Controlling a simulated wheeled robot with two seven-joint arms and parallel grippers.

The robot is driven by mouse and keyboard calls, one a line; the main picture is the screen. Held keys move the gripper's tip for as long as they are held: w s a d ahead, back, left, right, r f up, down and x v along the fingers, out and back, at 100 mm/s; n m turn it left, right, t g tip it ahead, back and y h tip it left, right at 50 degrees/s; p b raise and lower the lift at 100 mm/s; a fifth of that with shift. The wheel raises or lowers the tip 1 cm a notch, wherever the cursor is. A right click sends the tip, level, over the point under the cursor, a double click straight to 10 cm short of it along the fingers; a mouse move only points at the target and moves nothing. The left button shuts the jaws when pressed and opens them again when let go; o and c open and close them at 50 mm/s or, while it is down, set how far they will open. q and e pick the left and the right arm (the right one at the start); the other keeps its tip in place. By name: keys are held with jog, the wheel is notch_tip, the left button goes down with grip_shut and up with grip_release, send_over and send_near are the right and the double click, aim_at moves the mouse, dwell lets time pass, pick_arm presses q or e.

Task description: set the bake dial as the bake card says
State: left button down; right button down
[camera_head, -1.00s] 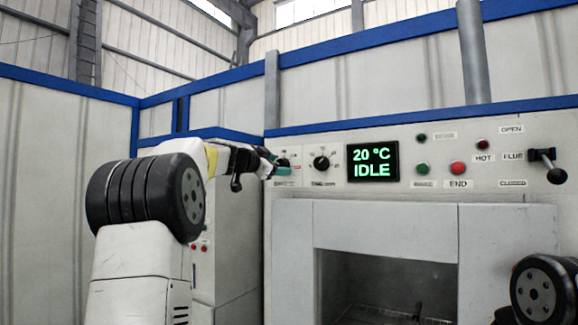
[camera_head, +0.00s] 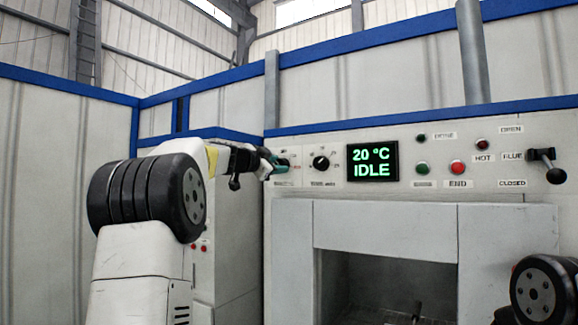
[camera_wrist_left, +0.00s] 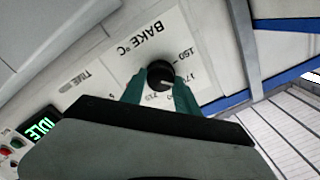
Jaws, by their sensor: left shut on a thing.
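The bake dial (camera_wrist_left: 160,75) is a round black knob with a pale pointer mark, on a white panel plate lettered "BAKE °C". In the left wrist view the lettering is upside down, and the numbers 150 and 170 show near the knob. My left gripper (camera_wrist_left: 158,90) has its green fingers on both sides of the knob and is shut on it. In the head view the left gripper (camera_head: 275,162) is at the left end of the oven panel, partly hiding the dial. I see no bake card. My right gripper is out of view.
Right of the bake dial are a second black dial (camera_head: 321,163), a display (camera_head: 373,162) reading "20 °C IDLE", a green button (camera_head: 422,168), a red END button (camera_head: 457,168) and a flue lever (camera_head: 546,165). The oven opening (camera_head: 385,285) is below.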

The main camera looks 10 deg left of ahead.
pick_arm(q)
jog(key=shift+f+m, duration=0.1)
jog(key=shift+m, duration=4.2)
jog(key=c, duration=0.9)
grip_release()
jog(key=shift+s, duration=0.1)
jog(key=v, duration=0.7)
jog(key=shift+s, duration=0.3)
jog(key=shift+a, duration=0.1)
